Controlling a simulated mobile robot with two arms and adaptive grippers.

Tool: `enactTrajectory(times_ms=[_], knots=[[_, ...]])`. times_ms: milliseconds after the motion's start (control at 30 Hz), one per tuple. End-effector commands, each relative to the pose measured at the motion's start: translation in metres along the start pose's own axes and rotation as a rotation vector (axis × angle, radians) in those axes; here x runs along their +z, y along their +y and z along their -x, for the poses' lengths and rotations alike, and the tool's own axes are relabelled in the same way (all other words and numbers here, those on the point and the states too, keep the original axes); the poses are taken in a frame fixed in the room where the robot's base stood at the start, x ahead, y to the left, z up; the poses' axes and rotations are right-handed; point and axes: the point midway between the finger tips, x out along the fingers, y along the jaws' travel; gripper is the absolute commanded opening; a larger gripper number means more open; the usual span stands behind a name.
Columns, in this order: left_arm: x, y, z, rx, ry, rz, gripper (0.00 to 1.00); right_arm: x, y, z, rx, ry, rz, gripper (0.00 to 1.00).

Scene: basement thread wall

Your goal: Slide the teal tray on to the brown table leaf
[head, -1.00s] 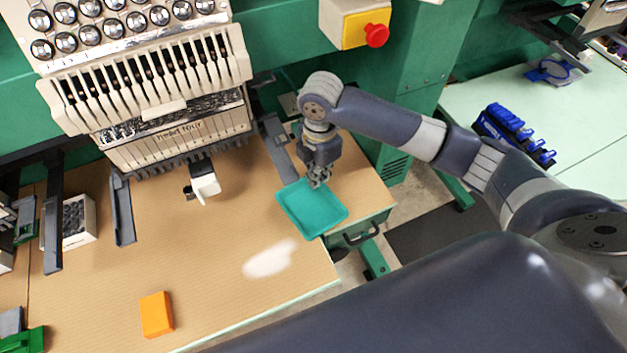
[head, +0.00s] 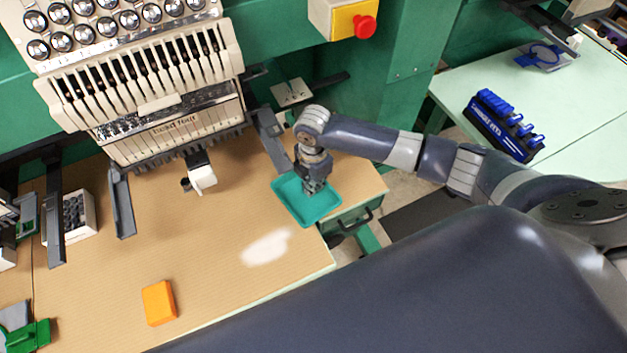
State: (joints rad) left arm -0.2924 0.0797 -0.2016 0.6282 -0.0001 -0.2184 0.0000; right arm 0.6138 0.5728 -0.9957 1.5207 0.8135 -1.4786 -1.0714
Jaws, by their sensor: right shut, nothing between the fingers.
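The teal tray (head: 322,214) is a shallow rectangular dish with a raised rim. It lies at the right part of the brown table leaf (head: 215,235), near the leaf's right front edge and above a green drawer front. My right gripper (head: 314,188) points down over the tray's far part, with its fingers shut and nothing between them. The fingertips are low at the tray's inside; I cannot tell whether they touch its floor or wall. The arm hides part of the tray's far rim. My left gripper is not in view.
An orange block (head: 158,303) lies at the front of the leaf. A white patch (head: 267,247) is left of the tray. The embroidery machine head (head: 165,110) and grey brackets (head: 270,140) stand behind. A blue rack (head: 503,125) sits on a pale table at right.

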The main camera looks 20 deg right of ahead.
Motion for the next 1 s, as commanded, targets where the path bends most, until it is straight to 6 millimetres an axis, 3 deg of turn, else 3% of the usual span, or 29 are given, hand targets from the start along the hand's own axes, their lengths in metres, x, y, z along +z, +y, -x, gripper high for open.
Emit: enactTrajectory(times_ms=[200,500,600,1000], knots=[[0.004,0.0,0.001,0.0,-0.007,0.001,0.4,0.005,0.0,0.001,0.0,-0.001,-0.002,0.0],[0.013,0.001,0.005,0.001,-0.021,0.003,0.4,0.065,0.0,0.0,-0.002,-0.001,-0.005,0.0],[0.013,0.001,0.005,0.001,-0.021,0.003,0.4,0.076,0.0,0.0,0.0,0.0,-0.002,0.0],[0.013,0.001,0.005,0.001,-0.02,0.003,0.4,0.078,0.001,0.001,0.0,0.001,-0.001,0.0]])
